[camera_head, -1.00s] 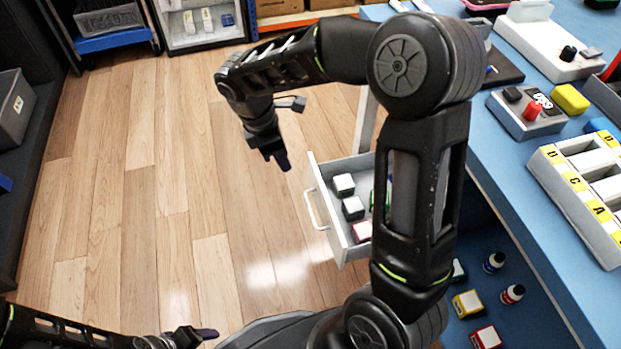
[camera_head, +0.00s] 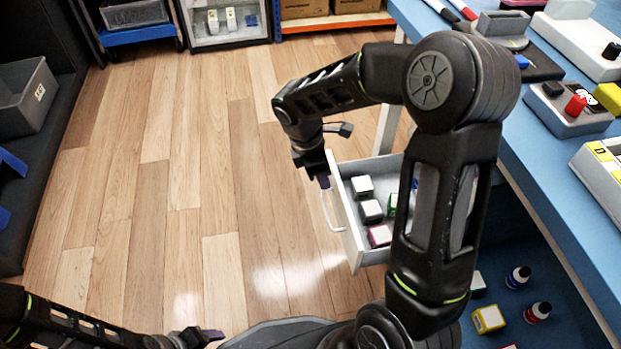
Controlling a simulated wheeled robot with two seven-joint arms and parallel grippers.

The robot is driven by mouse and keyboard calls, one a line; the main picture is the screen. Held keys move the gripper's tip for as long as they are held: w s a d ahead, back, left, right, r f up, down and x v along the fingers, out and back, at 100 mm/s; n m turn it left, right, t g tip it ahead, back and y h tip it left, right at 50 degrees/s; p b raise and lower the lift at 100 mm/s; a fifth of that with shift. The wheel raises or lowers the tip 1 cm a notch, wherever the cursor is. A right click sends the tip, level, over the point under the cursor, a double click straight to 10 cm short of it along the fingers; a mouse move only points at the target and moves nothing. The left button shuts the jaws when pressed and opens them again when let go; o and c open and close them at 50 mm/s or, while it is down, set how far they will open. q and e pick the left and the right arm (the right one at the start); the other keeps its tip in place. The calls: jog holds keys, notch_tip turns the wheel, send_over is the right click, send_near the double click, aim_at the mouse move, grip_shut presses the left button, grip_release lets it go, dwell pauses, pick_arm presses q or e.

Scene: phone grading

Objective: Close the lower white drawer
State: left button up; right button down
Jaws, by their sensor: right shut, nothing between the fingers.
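The lower white drawer (camera_head: 348,226) stands pulled out from under the blue table, with several small boxes inside. Its white handle (camera_head: 329,211) is on the front panel, facing left. My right gripper (camera_head: 323,180) is shut and empty at the far end of the drawer front, by the upper end of the handle. Whether it touches the front is not clear. My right arm hides the drawer's rear part. My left gripper (camera_head: 212,335) is low at the bottom left, over the floor and away from the drawer; its finger opening is not clear.
The blue table (camera_head: 530,125) on the right carries a grey device with a red knob (camera_head: 575,105) and other gear. Small bottles (camera_head: 518,277) and boxes (camera_head: 488,319) lie on a blue surface below. The wooden floor (camera_head: 190,190) left of the drawer is clear.

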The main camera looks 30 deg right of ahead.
pick_arm(q)
jog(key=shift+f, duration=0.25)
pick_arm(e)
jog(key=shift+s+d, duration=0.25)
jog(key=shift+d, duration=0.4)
